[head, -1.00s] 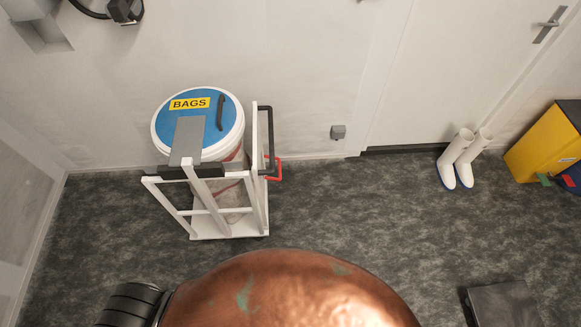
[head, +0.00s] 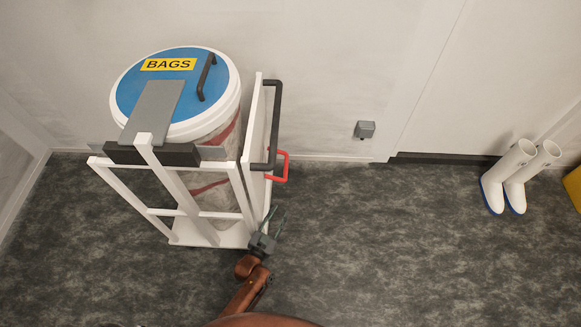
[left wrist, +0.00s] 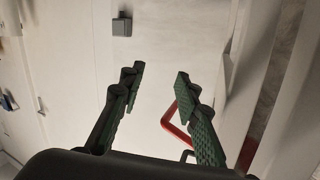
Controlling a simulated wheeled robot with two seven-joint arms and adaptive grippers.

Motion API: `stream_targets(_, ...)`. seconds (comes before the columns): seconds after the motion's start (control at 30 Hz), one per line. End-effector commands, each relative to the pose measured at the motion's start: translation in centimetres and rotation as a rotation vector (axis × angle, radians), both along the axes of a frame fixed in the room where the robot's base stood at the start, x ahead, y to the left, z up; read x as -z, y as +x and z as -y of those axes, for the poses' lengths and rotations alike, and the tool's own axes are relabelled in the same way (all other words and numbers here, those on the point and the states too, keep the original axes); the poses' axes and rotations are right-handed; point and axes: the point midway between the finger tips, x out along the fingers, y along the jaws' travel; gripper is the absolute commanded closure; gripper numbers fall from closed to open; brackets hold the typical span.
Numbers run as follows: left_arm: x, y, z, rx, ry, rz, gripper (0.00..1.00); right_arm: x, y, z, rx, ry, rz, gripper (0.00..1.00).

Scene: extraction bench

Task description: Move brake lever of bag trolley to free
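The bag trolley (head: 205,228) is a white frame holding a round bin with a blue lid marked BAGS (head: 170,75). A black handle (head: 274,120) is on its right side. The red brake lever (head: 281,165) sticks out to the right below that handle. In the left wrist view the red lever (left wrist: 170,126) shows beside and partly behind the right finger. My left gripper (head: 276,223) is open, low and in front of the trolley's right side, below the lever in the picture. Its fingers (left wrist: 158,80) are apart with nothing held between them. My right gripper is not in view.
A grey wall box (head: 365,130) is right of the trolley. White boots (head: 516,180) stand by the door at the right, near a yellow object (head: 575,188). The dark floor (head: 390,245) right of the trolley is clear.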

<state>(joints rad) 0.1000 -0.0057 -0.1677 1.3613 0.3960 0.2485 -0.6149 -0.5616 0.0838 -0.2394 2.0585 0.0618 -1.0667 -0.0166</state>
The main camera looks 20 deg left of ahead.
Motion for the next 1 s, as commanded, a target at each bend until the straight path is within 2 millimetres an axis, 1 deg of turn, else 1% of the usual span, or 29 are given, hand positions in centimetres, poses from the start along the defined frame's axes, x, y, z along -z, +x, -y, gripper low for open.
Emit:
stream_targets(0.03, 0.5, 1.6, 0.4, -0.016, -0.002, 0.059, 0.7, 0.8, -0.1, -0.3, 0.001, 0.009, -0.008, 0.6)
stream_targets(0.1, -1.2, 3.8, 0.6, -0.054, 0.002, 0.162, 0.7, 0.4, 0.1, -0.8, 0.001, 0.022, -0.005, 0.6)
stream_targets(0.2, -3.8, 6.4, 0.5, -0.132, 0.011, 0.312, 0.7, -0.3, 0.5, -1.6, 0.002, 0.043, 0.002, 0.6)
stream_targets(0.23, -4.5, 6.9, 0.4, -0.158, 0.013, 0.35, 0.7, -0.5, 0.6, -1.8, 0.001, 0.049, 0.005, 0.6)
stream_targets(0.3, -6.0, 7.7, 0.0, -0.21, 0.02, 0.419, 0.7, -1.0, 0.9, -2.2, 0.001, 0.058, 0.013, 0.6)
stream_targets(0.4, -7.3, 8.3, -0.3, -0.261, 0.028, 0.479, 0.7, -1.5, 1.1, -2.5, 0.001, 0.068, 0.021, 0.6)
stream_targets(0.57, -8.4, 8.9, -0.6, -0.297, 0.032, 0.518, 0.7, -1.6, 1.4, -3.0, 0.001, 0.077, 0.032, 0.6)
stream_targets(0.67, -8.8, 9.9, -0.9, -0.3, 0.031, 0.522, 0.7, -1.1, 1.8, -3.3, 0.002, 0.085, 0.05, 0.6)
stream_targets(0.9, -10.1, 13.3, -1.6, -0.297, 0.032, 0.518, 0.7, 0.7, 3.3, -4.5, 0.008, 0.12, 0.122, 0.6)
stream_targets(1.0, -10.6, 14.4, -1.8, -0.297, 0.032, 0.518, 0.7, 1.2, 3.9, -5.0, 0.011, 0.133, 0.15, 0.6)
